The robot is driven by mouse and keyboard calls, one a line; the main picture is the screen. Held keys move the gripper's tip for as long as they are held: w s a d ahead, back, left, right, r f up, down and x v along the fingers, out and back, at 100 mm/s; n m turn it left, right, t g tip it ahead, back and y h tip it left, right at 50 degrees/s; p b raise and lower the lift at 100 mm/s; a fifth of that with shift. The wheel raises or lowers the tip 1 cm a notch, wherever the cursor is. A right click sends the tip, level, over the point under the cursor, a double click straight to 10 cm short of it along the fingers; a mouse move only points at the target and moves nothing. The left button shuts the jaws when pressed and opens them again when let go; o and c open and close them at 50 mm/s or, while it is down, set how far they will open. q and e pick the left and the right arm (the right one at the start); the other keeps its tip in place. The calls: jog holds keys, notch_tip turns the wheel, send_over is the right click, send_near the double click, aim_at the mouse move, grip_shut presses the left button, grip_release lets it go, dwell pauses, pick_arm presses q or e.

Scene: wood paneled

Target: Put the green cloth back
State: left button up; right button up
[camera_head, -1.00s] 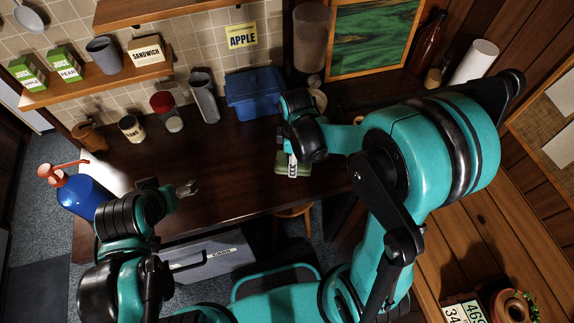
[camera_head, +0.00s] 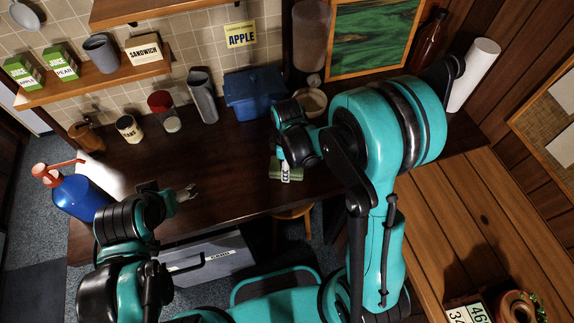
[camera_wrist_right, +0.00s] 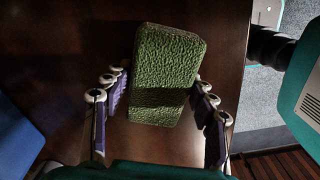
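The green cloth (camera_wrist_right: 165,60) is a thick, textured, block-like pad lying on the dark wooden counter. In the head view the cloth (camera_head: 279,174) lies near the counter's front edge, partly hidden by my right gripper (camera_head: 287,172). In the right wrist view my right gripper (camera_wrist_right: 160,88) has its fingers spread on either side of the cloth, with a gap at the left; whether the right finger touches it I cannot tell. My left gripper (camera_head: 187,193) is open and empty above the left part of the counter.
A blue bin (camera_head: 254,96), a bowl (camera_head: 312,102), a grey cup (camera_head: 203,98), a red-lidded jar (camera_head: 164,111) and a small jar (camera_head: 129,129) stand along the back. A blue spray bottle (camera_head: 82,198) is at the left. The counter's middle (camera_head: 220,155) is clear.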

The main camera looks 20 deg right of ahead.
jog(key=shift+o, duration=0.9)
jog(key=shift+r, duration=0.1)
jog(key=shift+r, duration=0.1)
notch_tip(320, 180, up, 11)
jog(key=p, duration=0.3)
jog(key=s+d+r+m+t, duration=0.2)
jog(key=s+r+m+t, duration=0.1)
jog(key=m, duration=0.4)
jog(key=s+d+r+m+t, duration=0.2)
jog(key=s+r+m+t, duration=0.2)
jog(key=s+r+m, duration=0.2)
jog(key=shift+s+d+r+m, duration=0.3)
jog(key=shift+s+m, duration=0.1)
jog(key=shift+s, duration=0.25)
jog(key=shift+f, duration=0.15)
